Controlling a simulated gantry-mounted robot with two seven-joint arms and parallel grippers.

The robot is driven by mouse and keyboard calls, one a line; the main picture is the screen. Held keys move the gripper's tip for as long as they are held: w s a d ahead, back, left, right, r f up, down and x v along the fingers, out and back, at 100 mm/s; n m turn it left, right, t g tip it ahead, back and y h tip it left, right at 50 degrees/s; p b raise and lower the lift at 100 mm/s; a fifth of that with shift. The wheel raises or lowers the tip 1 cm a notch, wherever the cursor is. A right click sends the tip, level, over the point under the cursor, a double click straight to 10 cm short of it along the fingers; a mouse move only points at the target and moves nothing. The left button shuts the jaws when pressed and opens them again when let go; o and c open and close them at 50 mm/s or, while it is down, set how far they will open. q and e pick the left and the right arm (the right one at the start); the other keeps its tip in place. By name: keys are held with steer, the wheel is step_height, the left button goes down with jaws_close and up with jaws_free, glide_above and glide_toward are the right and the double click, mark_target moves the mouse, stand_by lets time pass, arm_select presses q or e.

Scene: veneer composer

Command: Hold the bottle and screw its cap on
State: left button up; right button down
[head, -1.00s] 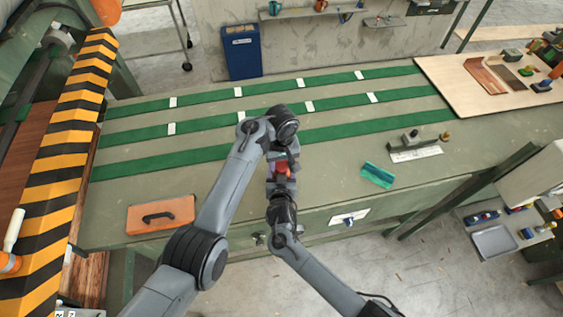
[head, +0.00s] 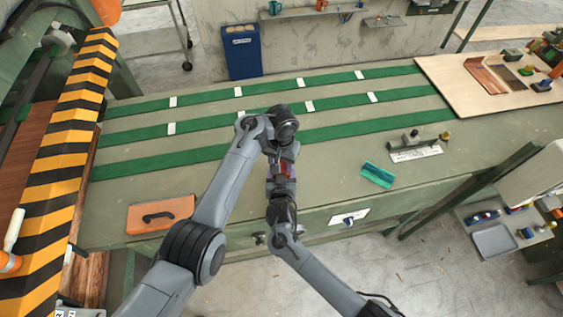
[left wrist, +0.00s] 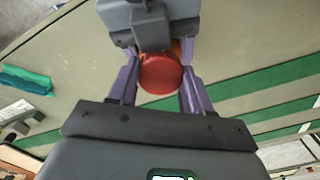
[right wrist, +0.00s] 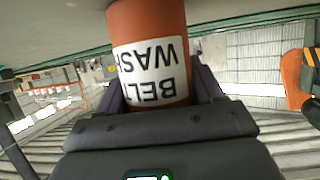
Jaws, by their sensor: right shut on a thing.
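The orange bottle (right wrist: 150,25) has a white label reading "BELT WASH", upside down in the right wrist view. My right gripper (head: 280,182) is shut on it and holds it above the front edge of the bench. The round red cap (left wrist: 160,74) shows in the left wrist view, with a bit of orange behind it. My left gripper (left wrist: 160,82) is over the cap from above, one finger on each side. Whether its fingers press on the cap is unclear. The cap's seat on the bottle neck is hidden.
The green bench (head: 330,170) is mostly clear behind my arms. An orange case with a black handle (head: 160,214) lies at the left front. A teal block (head: 378,174) and a metal tool on a white plate (head: 415,153) lie to the right.

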arm_select(q)
steer(key=o, duration=0.4)
steer(key=shift+r, duration=2.25)
steer(key=shift+c, duration=0.2)
steer(key=shift+r+n, duration=0.65)
steer(key=shift+n, duration=0.55)
step_height(320, 180, up, 2)
steer(key=n, duration=0.4)
steer(key=shift+r, duration=0.1)
steer(key=shift+f, duration=4.05)
